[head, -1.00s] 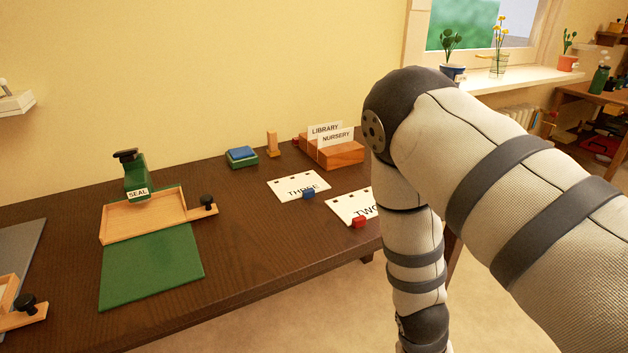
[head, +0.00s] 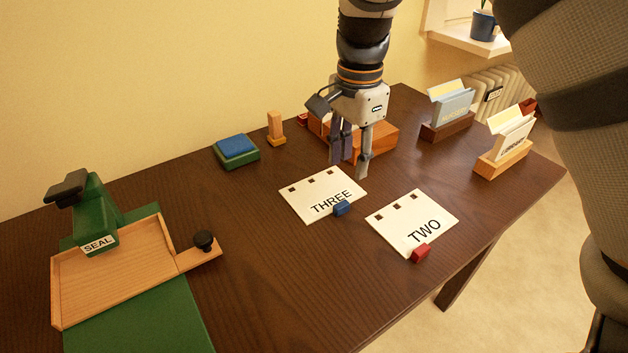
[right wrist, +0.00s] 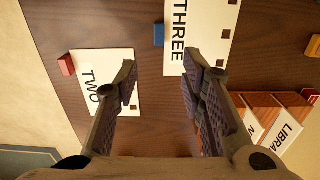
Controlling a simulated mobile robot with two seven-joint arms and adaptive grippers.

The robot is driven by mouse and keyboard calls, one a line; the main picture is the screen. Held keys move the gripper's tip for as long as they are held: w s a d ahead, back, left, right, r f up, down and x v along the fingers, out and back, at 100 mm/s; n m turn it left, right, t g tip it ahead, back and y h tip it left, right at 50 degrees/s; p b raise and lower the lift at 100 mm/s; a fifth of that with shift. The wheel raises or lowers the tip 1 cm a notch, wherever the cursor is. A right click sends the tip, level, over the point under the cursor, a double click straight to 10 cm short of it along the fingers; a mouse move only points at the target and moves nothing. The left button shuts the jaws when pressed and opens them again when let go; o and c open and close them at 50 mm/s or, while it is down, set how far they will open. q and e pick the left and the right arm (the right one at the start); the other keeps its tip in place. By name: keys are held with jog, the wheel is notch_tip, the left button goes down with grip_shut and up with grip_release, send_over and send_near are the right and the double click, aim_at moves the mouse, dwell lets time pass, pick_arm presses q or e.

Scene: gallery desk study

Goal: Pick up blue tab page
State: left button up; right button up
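The blue tab page is a white card marked THREE (head: 312,190) with several dark square holes and a blue tab (head: 342,208) at its front edge; it lies flat on the desk. In the right wrist view the card (right wrist: 205,55) and its blue tab (right wrist: 158,35) show at the top. My right gripper (head: 349,168) points down above the desk, just behind the card, apart from it. Its fingers (right wrist: 162,68) are spread and nothing is between them. My left gripper is not in view.
A TWO card (head: 400,222) with a red tab lies to the right. Behind my right gripper is a wooden holder (head: 378,135); two card stands (head: 447,126) (head: 502,160) are further right. A green SEAL press (head: 95,215) and wooden tray (head: 75,290) are left.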

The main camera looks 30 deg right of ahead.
aim_at(344, 203)
jog(key=f, duration=0.9)
jog(key=shift+s+a+f, duration=0.15)
jog(key=shift+a+f, duration=0.05)
jog(key=shift+a, duration=0.15)
jog(key=shift+f, duration=0.3)
jog(key=shift+r, duration=0.1)
grip_shut()
